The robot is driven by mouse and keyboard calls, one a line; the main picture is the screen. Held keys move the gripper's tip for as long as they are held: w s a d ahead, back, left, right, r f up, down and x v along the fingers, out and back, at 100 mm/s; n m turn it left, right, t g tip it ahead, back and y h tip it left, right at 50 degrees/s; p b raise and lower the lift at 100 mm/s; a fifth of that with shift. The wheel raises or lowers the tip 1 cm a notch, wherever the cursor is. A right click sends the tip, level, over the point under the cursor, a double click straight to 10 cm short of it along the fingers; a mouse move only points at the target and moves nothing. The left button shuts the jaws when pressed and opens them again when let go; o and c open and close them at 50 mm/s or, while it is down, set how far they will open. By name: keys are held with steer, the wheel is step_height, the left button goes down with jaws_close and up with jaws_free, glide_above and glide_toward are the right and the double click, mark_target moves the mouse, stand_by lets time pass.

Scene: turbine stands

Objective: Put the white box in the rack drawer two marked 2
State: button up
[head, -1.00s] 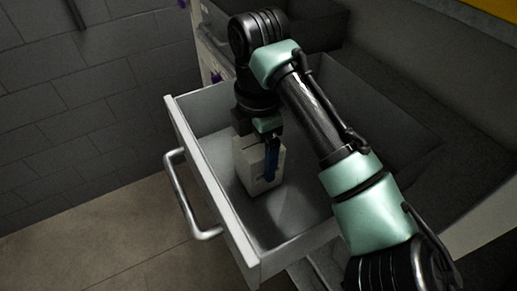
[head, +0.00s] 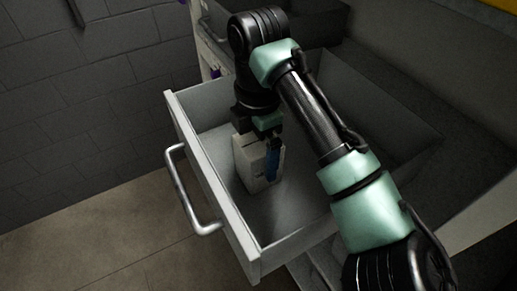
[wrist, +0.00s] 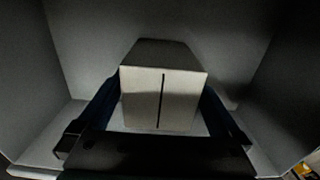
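The white box (head: 250,163) stands upright on the floor of the pulled-out grey drawer (head: 216,196), near its front left part. In the wrist view the box (wrist: 162,95) shows a dark line down its near face. My gripper (head: 262,160) points down into the drawer over the box. Its blue fingers (wrist: 160,112) lie on either side of the box, with narrow light gaps beside it, so they look open. The far finger is hidden by the box in the head view. No number is readable on the drawer.
The drawer has a bar handle (head: 185,195) at its front. Its walls stand close around my gripper. Another drawer front (head: 213,30) is behind it. The tiled floor (head: 120,240) to the left is clear, with a grey wall (head: 90,90) beyond.

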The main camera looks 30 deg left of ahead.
steer(key=shift+r, duration=0.1)
step_height(320, 180, up, 7)
steer(key=p, duration=0.6)
stand_by(0.3)
stand_by(0.4)
